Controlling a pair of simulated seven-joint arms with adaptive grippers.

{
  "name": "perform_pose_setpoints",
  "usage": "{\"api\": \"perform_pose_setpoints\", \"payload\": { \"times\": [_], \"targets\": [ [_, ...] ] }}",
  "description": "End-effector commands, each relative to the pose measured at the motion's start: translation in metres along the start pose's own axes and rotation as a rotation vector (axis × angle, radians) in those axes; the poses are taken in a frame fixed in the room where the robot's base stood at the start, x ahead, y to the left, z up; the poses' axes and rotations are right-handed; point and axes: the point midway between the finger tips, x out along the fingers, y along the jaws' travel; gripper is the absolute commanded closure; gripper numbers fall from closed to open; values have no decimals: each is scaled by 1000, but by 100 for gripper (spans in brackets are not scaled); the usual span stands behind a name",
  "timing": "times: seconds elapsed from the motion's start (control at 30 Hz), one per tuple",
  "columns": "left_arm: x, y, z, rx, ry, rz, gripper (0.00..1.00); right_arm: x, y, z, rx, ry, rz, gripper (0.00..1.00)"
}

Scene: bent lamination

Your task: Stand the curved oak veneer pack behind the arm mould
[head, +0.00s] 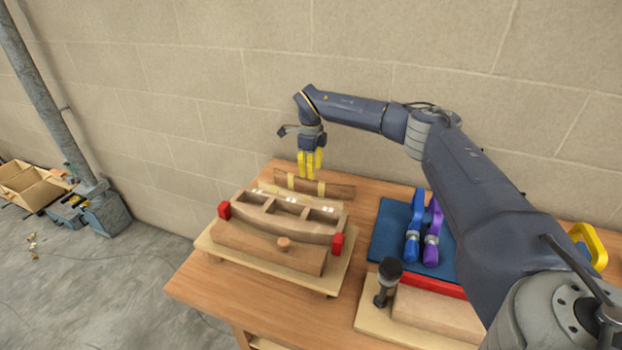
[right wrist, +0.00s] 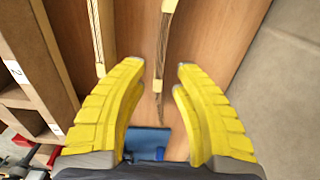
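The curved veneer pack (head: 338,191), brown with pale bands, stands on its long edge behind the mould near the back of the bench. The mould (head: 310,228) is a wooden frame with open cells and red end blocks on a pale board. My right gripper (head: 311,172) is just above the pack, pointing down. In the right wrist view its yellow fingers (right wrist: 160,75) are spread, and the pack's thin layered edge (right wrist: 165,45) lies in the gap between them, apart from both. My left gripper is not in view.
A paler strip (head: 270,188) stands between mould and pack; its layered edge also shows in the right wrist view (right wrist: 105,25). A blue mat (head: 385,231) holds blue and purple clamps (head: 423,235). A dark-headed tool (head: 386,283) stands in front. The block wall is close behind the bench.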

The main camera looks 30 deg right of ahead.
Motion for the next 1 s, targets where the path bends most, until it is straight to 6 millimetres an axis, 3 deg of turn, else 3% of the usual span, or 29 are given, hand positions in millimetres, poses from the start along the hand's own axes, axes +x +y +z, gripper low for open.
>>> {"api": "perform_pose_setpoints", "payload": {
  "times": [0.2,0.4,0.6,1.0],
  "targets": [
    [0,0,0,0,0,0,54,-38,0,0,1,0,-2,71],
    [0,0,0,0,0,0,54,-62,0,0,0,0,-1,71],
    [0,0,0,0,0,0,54,-72,0,0,0,1,0,71],
    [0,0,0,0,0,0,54,-74,0,0,0,1,0,71]
  ]
}}
